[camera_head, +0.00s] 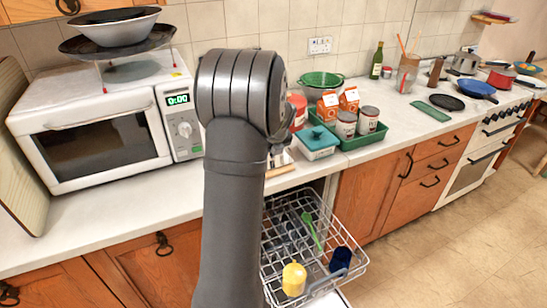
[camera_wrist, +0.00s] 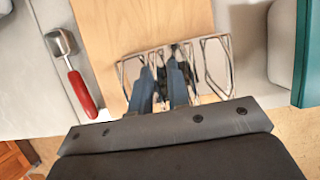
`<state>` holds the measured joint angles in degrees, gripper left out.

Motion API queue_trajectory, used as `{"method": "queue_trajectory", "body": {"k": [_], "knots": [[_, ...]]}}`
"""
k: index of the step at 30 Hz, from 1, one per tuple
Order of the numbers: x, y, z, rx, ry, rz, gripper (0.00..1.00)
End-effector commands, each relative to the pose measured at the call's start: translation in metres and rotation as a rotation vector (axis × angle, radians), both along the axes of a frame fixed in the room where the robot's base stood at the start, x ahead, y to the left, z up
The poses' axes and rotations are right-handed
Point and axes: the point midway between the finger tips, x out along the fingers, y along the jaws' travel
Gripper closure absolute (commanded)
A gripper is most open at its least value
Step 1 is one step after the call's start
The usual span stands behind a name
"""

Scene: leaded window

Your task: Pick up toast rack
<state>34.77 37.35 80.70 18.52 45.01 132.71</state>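The toast rack (camera_wrist: 215,66) is a shiny wire and metal piece on a light wooden board (camera_wrist: 110,22) in the wrist view. My gripper (camera_wrist: 166,66) is at the rack, its two dark blue-grey fingers reaching in among the rack's left and middle parts. The fingers stand apart, with a narrow gap between them. Whether they press on a part of the rack is not clear. In the head view my arm hides the gripper and most of the rack; a small shiny part (camera_head: 282,158) shows just right of the arm.
A red-handled metal tool (camera_wrist: 80,90) lies left of the board. A teal-lidded box (camera_head: 314,140) stands close on the right, by a green tray (camera_head: 350,143) of cartons and cans. The microwave (camera_head: 100,125) is at left. An open dishwasher rack (camera_head: 275,270) is below the counter.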

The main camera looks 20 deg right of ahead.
Motion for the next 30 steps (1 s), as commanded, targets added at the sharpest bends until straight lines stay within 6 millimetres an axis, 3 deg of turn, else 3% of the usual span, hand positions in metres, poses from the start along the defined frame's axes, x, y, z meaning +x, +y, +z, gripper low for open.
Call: {"method": "queue_trajectory", "body": {"k": [6,9,20,26,30], "knots": [[0.001,0.0,-0.001,-0.001,-0.001,0.0,0.84],[0.001,0.0,-0.001,-0.001,-0.001,0.0,1.0],[0.001,0.0,0.001,-0.002,-0.002,-0.001,1.0],[0.001,-0.001,0.016,-0.003,-0.004,0.0,1.0],[0.002,0.0,0.04,-0.003,-0.006,0.001,1.0]]}}
